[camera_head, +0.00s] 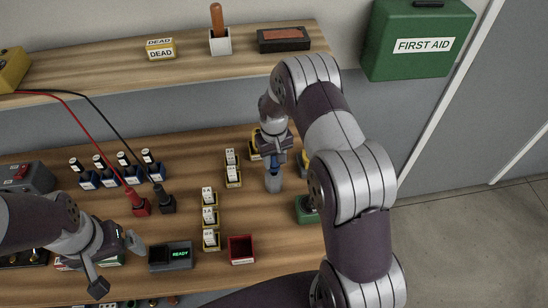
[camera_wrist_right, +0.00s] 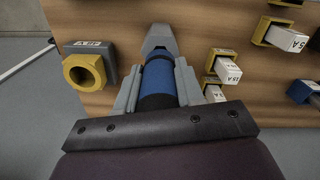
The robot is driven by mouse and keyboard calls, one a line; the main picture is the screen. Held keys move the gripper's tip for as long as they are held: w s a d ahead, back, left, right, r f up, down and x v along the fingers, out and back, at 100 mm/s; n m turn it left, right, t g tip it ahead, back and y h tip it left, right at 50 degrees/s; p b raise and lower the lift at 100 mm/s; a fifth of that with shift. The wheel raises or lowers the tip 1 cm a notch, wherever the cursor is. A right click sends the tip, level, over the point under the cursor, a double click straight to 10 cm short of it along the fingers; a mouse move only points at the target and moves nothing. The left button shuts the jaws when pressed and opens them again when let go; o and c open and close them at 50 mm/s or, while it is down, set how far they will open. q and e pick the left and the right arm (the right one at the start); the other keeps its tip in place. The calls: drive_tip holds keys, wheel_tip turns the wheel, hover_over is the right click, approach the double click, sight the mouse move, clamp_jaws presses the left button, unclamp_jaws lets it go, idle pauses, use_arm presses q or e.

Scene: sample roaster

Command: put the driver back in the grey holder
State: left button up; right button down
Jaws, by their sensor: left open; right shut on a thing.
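My right gripper (camera_head: 273,160) points down over the right part of the bench, shut on a blue and black cylinder, the driver (camera_wrist_right: 158,80). In the head view the driver's blue body is mostly hidden by the gripper. A grey tapered piece (camera_wrist_right: 160,40) lies beyond the blue body; it also shows below the gripper in the head view (camera_head: 273,182). I cannot tell whether it is the driver's nose or the grey holder.
Yellow holders with white labelled blocks (camera_head: 209,215) stand left of my right gripper. A yellow ring on a grey block (camera_wrist_right: 84,72) is close by. On the shelf, a brown handle (camera_head: 217,19) stands in a pale block (camera_head: 220,43).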

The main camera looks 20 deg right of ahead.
drive_tip(key=shift+f+b, duration=0.9)
drive_tip(key=shift+f, duration=0.45)
drive_tip(key=c, duration=0.6)
unclamp_jaws()
drive_tip(key=shift+w+r, duration=0.1)
drive_tip(key=shift+r, duration=0.25)
wheel_tip(320, 180, up, 11)
drive_tip(key=b, duration=0.3)
drive_tip(key=shift+r+b, duration=0.15)
drive_tip(key=shift+b, duration=0.25)
drive_tip(key=shift+r, duration=0.4)
